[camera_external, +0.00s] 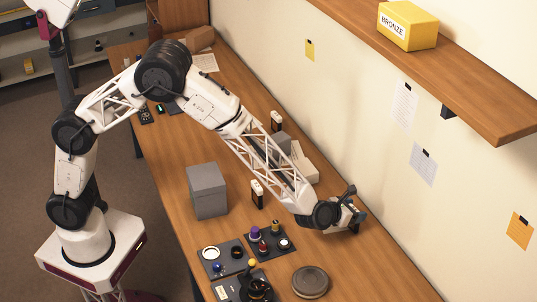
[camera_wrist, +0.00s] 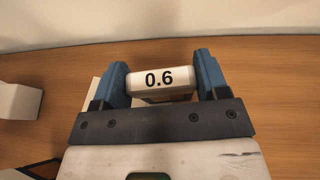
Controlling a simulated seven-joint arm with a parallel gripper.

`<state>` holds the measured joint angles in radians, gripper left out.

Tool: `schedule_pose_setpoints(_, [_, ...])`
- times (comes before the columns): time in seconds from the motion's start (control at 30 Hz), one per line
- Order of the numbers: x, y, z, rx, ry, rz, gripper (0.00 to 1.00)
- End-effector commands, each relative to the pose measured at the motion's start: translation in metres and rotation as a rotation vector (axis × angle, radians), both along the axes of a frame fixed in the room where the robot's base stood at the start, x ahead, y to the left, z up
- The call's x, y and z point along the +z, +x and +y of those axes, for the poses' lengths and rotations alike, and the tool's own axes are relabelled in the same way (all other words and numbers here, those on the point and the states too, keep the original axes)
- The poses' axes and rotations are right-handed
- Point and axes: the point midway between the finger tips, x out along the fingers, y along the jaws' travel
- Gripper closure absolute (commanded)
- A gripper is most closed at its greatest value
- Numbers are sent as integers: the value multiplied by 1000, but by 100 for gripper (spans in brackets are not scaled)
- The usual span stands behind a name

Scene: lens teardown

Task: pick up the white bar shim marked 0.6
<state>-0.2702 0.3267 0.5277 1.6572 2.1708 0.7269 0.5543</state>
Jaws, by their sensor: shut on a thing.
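The white bar shim marked 0.6 (camera_wrist: 160,80) sits between the two blue fingers of my gripper (camera_wrist: 162,84) in the wrist view. Its label faces the camera and reads upright. The fingers are shut on its two ends. In the external view, my gripper (camera_external: 354,211) is at the right side of the bench, close to the wall. The shim cannot be made out clearly there. Wood bench top shows behind the shim in the wrist view; I cannot tell whether the shim touches it.
On the bench (camera_external: 385,270) stand a grey box (camera_external: 208,191), dark trays (camera_external: 225,259) with small lens parts, and a round grey disc (camera_external: 310,282). White blocks (camera_external: 302,163) lie near the wall behind my forearm. A shelf with a yellow BRONZE box (camera_external: 408,27) hangs above.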

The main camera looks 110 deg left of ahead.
Motion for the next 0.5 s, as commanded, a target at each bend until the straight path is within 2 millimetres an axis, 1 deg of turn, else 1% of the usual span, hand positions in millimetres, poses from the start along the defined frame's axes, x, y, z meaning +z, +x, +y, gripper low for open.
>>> schedule_pose_setpoints(0.27, [5, 0, 0, 0, 0, 0, 56])
schedule_pose_setpoints(0.37, [11, 0, 0, -1, 1, -1, 56])
schedule_pose_setpoints(0.5, [26, 0, 0, 0, 0, -3, 56])
